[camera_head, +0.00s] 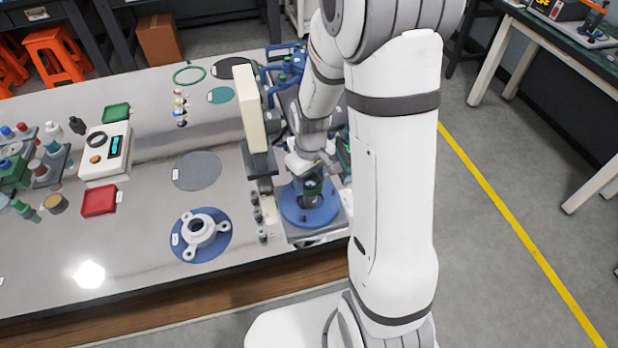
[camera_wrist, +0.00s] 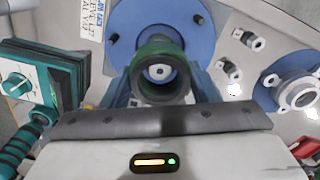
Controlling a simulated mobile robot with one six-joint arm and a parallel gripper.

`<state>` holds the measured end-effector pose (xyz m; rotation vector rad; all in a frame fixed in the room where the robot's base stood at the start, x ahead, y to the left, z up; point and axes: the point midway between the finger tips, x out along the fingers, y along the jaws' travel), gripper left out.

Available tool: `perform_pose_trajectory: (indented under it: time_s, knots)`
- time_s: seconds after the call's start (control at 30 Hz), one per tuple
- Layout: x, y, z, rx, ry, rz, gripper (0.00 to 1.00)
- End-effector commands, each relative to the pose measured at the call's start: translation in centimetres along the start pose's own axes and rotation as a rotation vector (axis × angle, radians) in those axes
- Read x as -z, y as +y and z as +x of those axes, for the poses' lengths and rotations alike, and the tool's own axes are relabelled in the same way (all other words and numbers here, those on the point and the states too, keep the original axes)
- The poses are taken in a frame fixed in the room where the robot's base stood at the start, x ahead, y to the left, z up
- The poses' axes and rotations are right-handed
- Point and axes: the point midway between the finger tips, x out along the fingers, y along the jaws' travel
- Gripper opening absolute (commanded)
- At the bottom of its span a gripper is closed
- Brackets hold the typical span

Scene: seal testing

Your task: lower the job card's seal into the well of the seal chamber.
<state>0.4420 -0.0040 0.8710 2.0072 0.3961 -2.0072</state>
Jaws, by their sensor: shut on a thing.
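My gripper (camera_wrist: 163,92) is shut on a dark green, ring-mouthed seal (camera_wrist: 144,92), with a small white centre in its opening in the wrist view. Behind the seal is a round blue flange (camera_wrist: 190,30) with dark bolts, which I take to be the seal chamber. In the head view, the blue flange (camera_head: 290,212) sits at the bench's right end, with my gripper (camera_head: 312,178) over it and dark green just below. The well is hidden behind the seal; I cannot tell whether the seal is inside it or above it.
A white three-lobed part (camera_head: 205,228) lies on a blue disc to the left. Small fittings (camera_head: 262,215) stand in between. A cream upright panel (camera_head: 250,108) rises close beside my arm. A teal dial box (camera_wrist: 28,85) is left in the wrist view. A grey disc (camera_head: 197,171) lies flat.

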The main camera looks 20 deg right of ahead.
Motion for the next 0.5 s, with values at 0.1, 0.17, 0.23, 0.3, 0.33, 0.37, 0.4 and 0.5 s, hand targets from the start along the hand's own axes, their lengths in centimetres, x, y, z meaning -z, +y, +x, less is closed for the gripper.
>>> perform_pose_trajectory:
  time_s: [0.1, 0.17, 0.23, 0.3, 0.33, 0.37, 0.4, 0.5]
  knots:
    - [0.0, 0.0, 0.6, 0.0, 0.0, 0.0, 0.26]
    - [0.0, 0.0, 0.8, 0.0, 0.0, -0.001, 0.26]
    - [0.0, 0.0, 1.0, 0.0, 0.0, -0.001, 0.26]
    - [0.0, 0.0, 1.3, 0.0, 0.0, -0.001, 0.26]
    - [0.0, 0.0, 1.4, 0.0, 0.0, -0.001, 0.26]
    - [0.0, 0.0, 1.4, 0.0, 0.0, -0.001, 0.55]
    - [0.0, 0.0, 1.2, 0.0, 0.0, -0.001, 0.58]
    - [0.0, -0.1, 1.2, 0.0, 0.0, -0.001, 0.67]
